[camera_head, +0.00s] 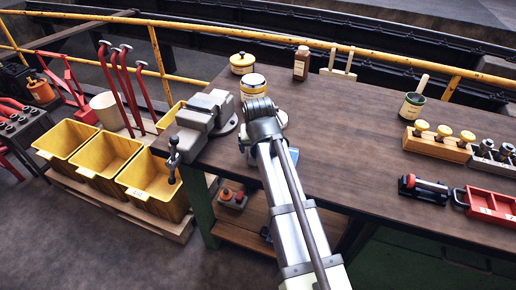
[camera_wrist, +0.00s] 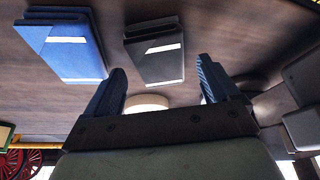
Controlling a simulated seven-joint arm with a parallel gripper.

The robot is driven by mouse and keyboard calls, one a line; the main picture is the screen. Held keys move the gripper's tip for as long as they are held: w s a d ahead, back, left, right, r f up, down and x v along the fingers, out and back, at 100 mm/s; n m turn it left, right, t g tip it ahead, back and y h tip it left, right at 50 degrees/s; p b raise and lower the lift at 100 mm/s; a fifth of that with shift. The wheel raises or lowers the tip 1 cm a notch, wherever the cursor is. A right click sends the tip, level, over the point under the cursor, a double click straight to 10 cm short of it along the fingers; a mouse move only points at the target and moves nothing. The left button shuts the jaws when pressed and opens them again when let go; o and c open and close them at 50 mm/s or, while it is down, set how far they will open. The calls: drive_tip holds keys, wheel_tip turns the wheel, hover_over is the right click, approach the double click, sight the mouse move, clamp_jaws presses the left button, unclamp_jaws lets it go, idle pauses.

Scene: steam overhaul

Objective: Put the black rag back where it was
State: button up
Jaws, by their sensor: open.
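The black rag (camera_wrist: 155,55) shows in the wrist view as a dark folded pad with a white label, lying flat on a brown wooden surface. A similar blue folded rag (camera_wrist: 68,45), also with a white label, lies to its left with a gap between. My gripper (camera_wrist: 161,68) is open, its two fingers apart, with the black rag in view beyond the fingertips and nothing seen held. Whether the fingers touch the rag I cannot tell.
A grey vise (camera_head: 205,115) stands left of my arm. Jars (camera_head: 243,63), a brown bottle (camera_head: 301,63) and a green tin (camera_head: 412,106) stand farther back. A wooden rack (camera_head: 437,146) and red tray (camera_head: 490,205) are at right. The bench middle is clear.

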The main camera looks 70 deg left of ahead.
drive_tip(key=v, duration=1)
drive_tip(key=shift+s+d+r, duration=0.1)
drive_tip(key=shift+r, duration=0.05)
